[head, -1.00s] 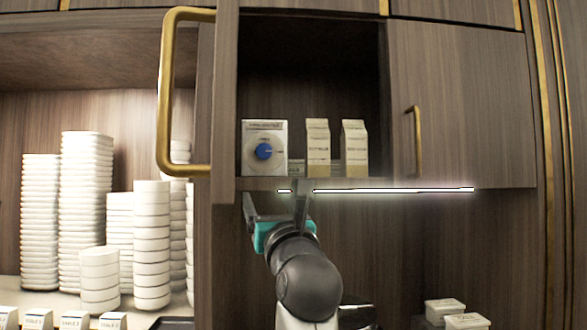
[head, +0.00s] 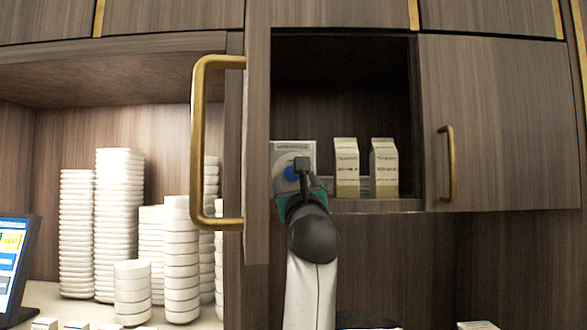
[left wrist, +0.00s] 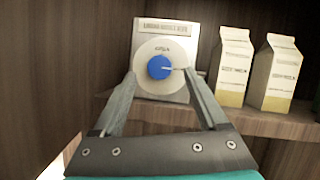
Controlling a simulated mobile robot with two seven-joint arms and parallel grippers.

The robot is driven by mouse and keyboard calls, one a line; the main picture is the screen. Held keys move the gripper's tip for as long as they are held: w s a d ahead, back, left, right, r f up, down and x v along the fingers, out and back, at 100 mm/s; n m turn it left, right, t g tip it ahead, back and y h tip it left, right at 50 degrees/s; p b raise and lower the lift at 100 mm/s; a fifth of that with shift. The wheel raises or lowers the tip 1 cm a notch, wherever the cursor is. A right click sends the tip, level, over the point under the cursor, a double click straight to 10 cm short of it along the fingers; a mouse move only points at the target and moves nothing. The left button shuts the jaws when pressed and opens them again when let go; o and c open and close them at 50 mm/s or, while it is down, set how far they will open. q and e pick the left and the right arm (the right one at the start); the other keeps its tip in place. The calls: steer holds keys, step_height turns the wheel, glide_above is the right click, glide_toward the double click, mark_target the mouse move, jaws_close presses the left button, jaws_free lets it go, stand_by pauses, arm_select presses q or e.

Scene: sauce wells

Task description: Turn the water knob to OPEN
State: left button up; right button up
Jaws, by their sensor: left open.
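The water knob is a blue round knob (left wrist: 160,67) with a white pointer line, on a pale round dial of a grey-white box (left wrist: 148,27) with small lettering. The pointer points to the right in the left wrist view. In the head view the box (head: 280,148) stands at the left of the open cabinet, and the blue knob (head: 291,173) is partly hidden by my gripper. My left gripper (head: 301,166) is in front of the knob. In the left wrist view its fingers (left wrist: 160,74) are open, one on each side of the knob; I cannot tell whether they touch it.
Two cartons (head: 346,167) (head: 384,167) stand right of the box on the cabinet shelf (head: 372,206). An open door with a brass handle (head: 200,140) is on the left. Stacks of white bowls (head: 120,220) and a screen (head: 14,265) are further left.

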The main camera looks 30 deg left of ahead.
mark_target(292, 174)
arm_select(q)
steer(key=shift+p+x, duration=0.5)
steer(key=shift+x, duration=1.2)
jaws_close()
